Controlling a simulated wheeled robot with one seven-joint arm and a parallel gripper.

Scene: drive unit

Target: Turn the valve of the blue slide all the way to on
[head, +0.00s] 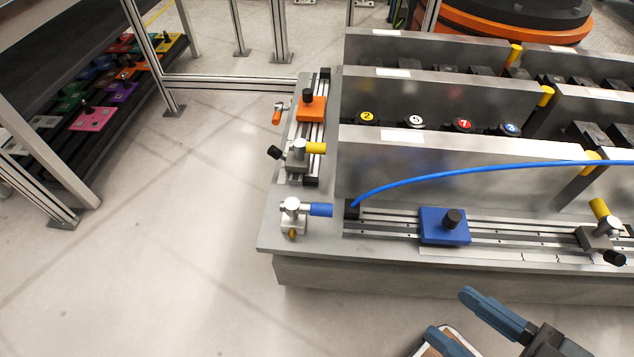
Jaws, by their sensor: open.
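The blue slide (437,228) is a blue block with a black knob on a metal rail along the front of the bench. A silver valve with a blue handle (320,210) stands at the bench's front-left corner, left of the rail's end. The blue handle points right, toward the rail. My gripper (449,312) is at the bottom right, in front of the bench. Its two blue-grey fingers are apart with nothing seen between them. It is well to the right of the valve and touches nothing I can see.
A blue hose (450,172) arcs above the blue slide to the rail's left end. A silver clamp with a yellow handle (600,212) sits right of the slide. An orange slide (311,108) is on a rail behind the valve. Floor (150,270) left of the bench is clear.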

